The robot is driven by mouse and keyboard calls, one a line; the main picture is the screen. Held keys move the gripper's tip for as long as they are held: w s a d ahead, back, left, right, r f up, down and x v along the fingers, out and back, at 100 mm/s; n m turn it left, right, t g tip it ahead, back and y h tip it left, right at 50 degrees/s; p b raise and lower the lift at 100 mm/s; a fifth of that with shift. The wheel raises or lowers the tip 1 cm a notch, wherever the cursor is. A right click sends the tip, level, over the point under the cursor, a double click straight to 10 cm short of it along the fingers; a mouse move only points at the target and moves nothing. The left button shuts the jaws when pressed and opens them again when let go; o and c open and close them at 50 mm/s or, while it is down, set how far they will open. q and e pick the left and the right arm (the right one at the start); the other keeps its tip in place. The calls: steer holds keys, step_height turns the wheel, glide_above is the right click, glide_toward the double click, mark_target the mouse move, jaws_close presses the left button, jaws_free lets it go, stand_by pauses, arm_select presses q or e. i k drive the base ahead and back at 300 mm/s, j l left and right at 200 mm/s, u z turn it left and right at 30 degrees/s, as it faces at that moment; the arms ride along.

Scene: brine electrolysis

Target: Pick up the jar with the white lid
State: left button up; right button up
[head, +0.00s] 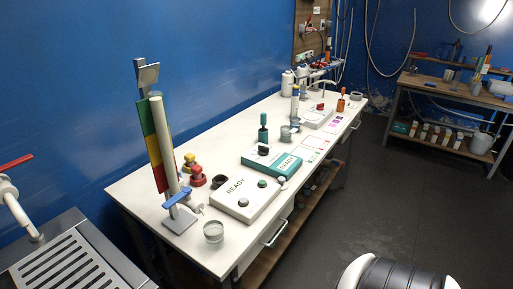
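No jar with a clearly white lid can be made out for certain at this size. In the head view a small, pale, round glass-like jar (213,232) stands at the near end of the white bench (150,190); whether it has a lid is unclear. Two white containers, a nearer one (287,83) and a farther one (301,76), stand upright towards the back of the bench against the wall; their tops are too small to read. Neither of my grippers is in view.
A tall stand (160,145) with a coloured board rises at the bench's near end. A slatted grey unit (70,262) is at lower left. Dark floor (375,200) is open to the right.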

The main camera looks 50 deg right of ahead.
mark_target(213, 230)
steer(key=z, duration=1.2)
